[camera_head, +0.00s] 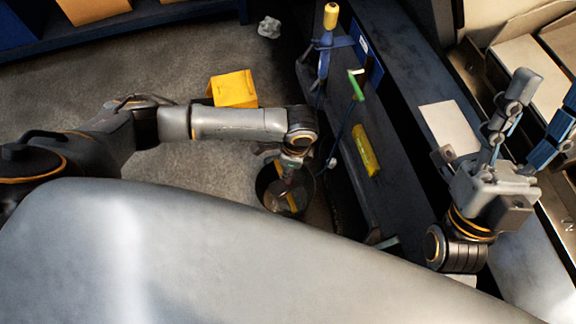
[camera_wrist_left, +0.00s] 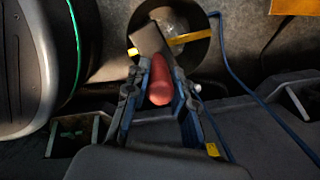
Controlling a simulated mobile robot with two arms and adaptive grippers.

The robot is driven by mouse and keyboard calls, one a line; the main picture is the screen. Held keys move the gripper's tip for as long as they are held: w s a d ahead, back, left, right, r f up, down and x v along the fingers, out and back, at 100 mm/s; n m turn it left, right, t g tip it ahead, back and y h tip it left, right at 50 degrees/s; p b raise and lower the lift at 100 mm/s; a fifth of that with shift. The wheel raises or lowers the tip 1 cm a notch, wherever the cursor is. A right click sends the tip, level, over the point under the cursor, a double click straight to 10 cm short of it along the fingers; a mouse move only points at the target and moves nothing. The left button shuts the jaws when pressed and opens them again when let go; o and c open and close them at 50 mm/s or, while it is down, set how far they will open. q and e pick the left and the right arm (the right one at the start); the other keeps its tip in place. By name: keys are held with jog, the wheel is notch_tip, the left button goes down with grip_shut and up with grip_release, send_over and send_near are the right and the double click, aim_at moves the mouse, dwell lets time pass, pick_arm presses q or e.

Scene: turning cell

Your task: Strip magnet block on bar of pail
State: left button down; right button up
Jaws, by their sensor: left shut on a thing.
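My left gripper (camera_head: 284,163) reaches down over a dark round pail (camera_head: 309,196) on the floor. In the left wrist view its fingers (camera_wrist_left: 160,84) are shut on a red handle (camera_wrist_left: 160,82). A grey magnet block (camera_wrist_left: 147,40) shows at the far end of the handle, over the pail's mouth (camera_wrist_left: 205,52). A yellow bar (camera_wrist_left: 190,37) crosses the pail; the block overlaps it in the view. I cannot tell whether block and bar touch. My right gripper (camera_head: 548,88) is raised at the right, open and empty.
A yellow box-like thing (camera_head: 233,89) stands on the floor behind my left arm. A blue cable (camera_wrist_left: 232,70) runs beside the pail.

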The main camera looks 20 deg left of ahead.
pick_arm(q)
jog(key=shift+r+p, duration=0.55)
jog(key=shift+p, duration=0.1)
jog(key=shift+r, duration=0.2)
jog(key=shift+p, duration=0.35)
pick_arm(e)
jog(key=w+f+g+h, duration=0.1)
jog(key=w+f+g, duration=0.4)
jog(key=w, duration=0.1)
jog(key=shift+w+a+h, duration=0.35)
jog(key=shift+a+h, duration=0.05)
pick_arm(q)
jog(key=shift+w+r, duration=0.1)
jog(key=shift+r, duration=0.05)
pick_arm(e)
jog(key=shift+r, duration=0.1)
